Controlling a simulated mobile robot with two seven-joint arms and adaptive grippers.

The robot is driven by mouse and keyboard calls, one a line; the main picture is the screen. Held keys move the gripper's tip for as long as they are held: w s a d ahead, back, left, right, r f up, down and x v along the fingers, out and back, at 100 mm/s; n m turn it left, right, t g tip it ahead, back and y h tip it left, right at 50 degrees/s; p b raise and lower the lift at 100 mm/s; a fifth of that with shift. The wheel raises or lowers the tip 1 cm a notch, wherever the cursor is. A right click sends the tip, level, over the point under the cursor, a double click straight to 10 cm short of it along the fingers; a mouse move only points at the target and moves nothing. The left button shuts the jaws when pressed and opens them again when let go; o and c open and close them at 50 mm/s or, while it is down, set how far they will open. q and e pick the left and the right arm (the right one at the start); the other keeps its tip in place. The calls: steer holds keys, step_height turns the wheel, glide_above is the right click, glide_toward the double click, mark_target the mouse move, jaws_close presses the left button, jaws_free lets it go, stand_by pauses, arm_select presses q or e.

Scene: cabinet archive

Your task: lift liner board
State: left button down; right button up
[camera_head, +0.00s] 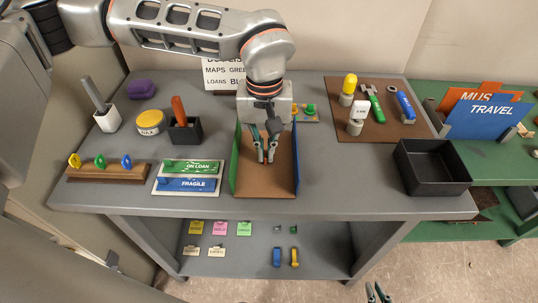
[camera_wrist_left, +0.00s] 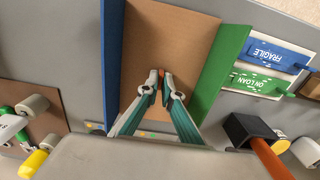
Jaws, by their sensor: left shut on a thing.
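The brown liner board (camera_head: 265,184) lies flat between an upright green wall (camera_head: 234,160) and an upright blue wall (camera_head: 297,165) on the grey table. It also fills the middle of the left wrist view (camera_wrist_left: 172,45). My left gripper (camera_head: 266,158) points down over the board with its fingertips together. In the left wrist view the fingertips (camera_wrist_left: 160,82) close on a small reddish-brown piece that seems part of the board; the grip is tiny to see. My right gripper (camera_head: 376,292) shows only its fingertips at the bottom edge, apart and empty, away from the table.
Left of the board are the ON LOAN and FRAGILE bars (camera_head: 190,176) on a white plate, and a black holder (camera_head: 185,131). Right of it the tabletop is clear up to a black bin (camera_head: 430,168). A tool mat (camera_head: 375,115) lies behind. A lower shelf (camera_head: 330,255) holds small tags.

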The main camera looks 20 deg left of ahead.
mark_target(266, 154)
steer(key=shift+s, duration=0.1)
